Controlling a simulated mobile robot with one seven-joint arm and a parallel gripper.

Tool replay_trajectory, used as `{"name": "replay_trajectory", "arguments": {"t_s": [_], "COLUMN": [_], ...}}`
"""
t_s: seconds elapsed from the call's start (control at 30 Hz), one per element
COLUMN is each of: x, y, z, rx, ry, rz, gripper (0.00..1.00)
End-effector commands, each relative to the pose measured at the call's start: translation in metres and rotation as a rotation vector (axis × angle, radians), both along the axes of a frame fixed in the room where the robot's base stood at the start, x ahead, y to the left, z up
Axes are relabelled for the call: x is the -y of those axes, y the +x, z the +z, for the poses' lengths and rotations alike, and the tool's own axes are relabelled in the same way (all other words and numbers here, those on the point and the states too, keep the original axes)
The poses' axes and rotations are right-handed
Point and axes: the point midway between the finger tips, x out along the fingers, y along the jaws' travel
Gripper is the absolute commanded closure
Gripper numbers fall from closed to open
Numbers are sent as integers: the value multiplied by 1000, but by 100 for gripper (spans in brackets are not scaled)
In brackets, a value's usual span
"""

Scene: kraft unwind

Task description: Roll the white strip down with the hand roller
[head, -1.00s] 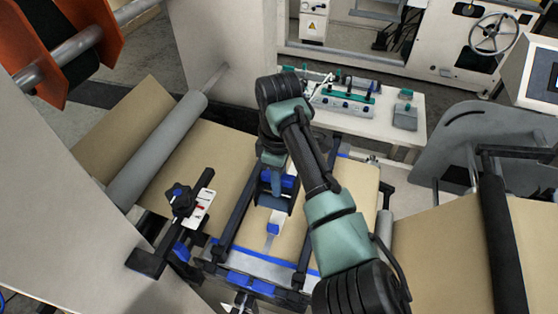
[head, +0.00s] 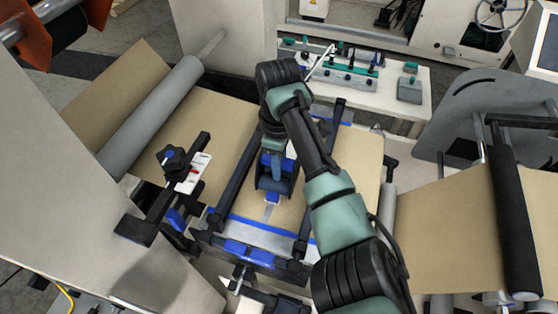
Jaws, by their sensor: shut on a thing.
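My gripper (head: 274,163) points down over the brown web, shut on the hand roller (head: 273,184), whose dark blue body is partly hidden by the gripper and arm. The roller is low over the web, and I cannot tell if it touches. A blue tab (head: 272,198) shows just at its near side, with a short grey piece below it. The white strip (head: 291,149) is mostly hidden; only a small white patch shows beside the gripper. The brown web (head: 230,135) lies between two dark rails.
A dark frame with blue clamps (head: 248,250) crosses the web's near end. A black knob and white gauge plate (head: 194,174) stand at the left. A grey roller (head: 150,115) lies beyond them. A white bench (head: 375,95) with a control box stands behind.

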Motion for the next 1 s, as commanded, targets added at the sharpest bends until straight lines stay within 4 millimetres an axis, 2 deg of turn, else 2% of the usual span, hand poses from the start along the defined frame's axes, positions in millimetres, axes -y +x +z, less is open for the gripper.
{"name": "replay_trajectory", "arguments": {"t_s": [1.0], "x": [0], "y": [0], "z": [-6], "rx": [2], "ry": [0], "rz": [0], "gripper": [100]}}
